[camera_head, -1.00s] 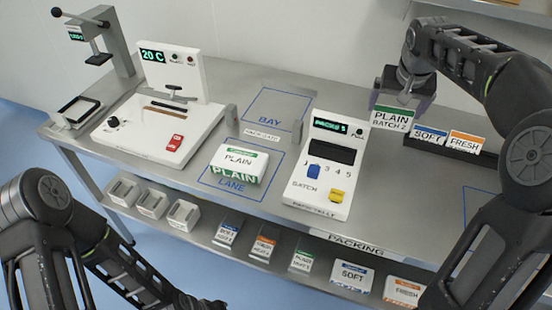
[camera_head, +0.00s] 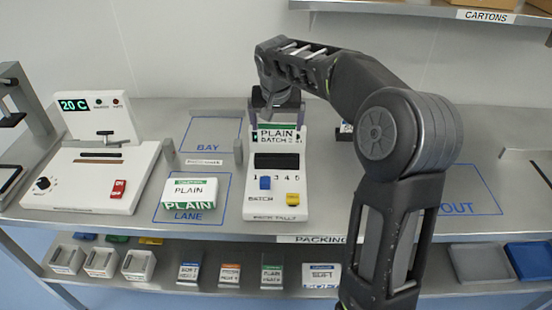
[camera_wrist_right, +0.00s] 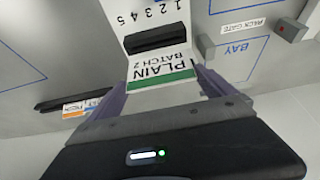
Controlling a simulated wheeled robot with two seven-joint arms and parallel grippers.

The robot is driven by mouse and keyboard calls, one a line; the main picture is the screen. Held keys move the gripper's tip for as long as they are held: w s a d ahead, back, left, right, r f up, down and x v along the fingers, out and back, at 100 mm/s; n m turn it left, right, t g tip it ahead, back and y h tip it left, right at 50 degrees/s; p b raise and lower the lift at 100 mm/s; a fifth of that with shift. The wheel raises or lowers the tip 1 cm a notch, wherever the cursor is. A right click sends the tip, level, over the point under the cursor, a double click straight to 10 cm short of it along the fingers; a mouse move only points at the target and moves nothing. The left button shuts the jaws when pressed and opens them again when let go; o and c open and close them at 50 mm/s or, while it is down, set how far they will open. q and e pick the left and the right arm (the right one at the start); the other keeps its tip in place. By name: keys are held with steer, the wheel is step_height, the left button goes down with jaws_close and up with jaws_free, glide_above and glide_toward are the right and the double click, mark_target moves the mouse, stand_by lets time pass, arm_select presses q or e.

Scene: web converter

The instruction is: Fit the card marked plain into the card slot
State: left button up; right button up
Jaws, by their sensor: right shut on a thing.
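The white card with a green band marked PLAIN, BATCH 2 (camera_head: 279,135) is held in my right gripper (camera_head: 276,112), which is shut on it. The card is over the upper part of the white batch tally unit (camera_head: 277,200) and covers most of its display. A dark recessed slot (camera_head: 276,160) lies just below the card in the head view. In the right wrist view, the card (camera_wrist_right: 158,73) is between the fingers of my right gripper (camera_wrist_right: 160,86), with its edge close to the dark slot (camera_wrist_right: 155,38). I cannot tell whether they touch. My left gripper is out of view.
A PLAIN carton (camera_head: 189,190) stands on the LANE mat left of the unit. The BAY outline (camera_head: 210,135) is clear. A dark rack with blue and orange cards (camera_wrist_right: 75,104) shows in the wrist view. A machine (camera_head: 85,180) stands at left.

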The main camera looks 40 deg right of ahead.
mark_target(277, 139)
step_height(277, 139, down, 5)
steer(key=shift+r+b, duration=0.15)
steer(key=shift+b, duration=1.05)
steer(key=shift+r, duration=0.1)
steer(key=shift+f+b, duration=1.2)
steer(key=shift+f, duration=0.7)
steer(key=shift+f, duration=0.15)
steer(key=o, duration=1)
steer(key=shift+o, duration=0.5)
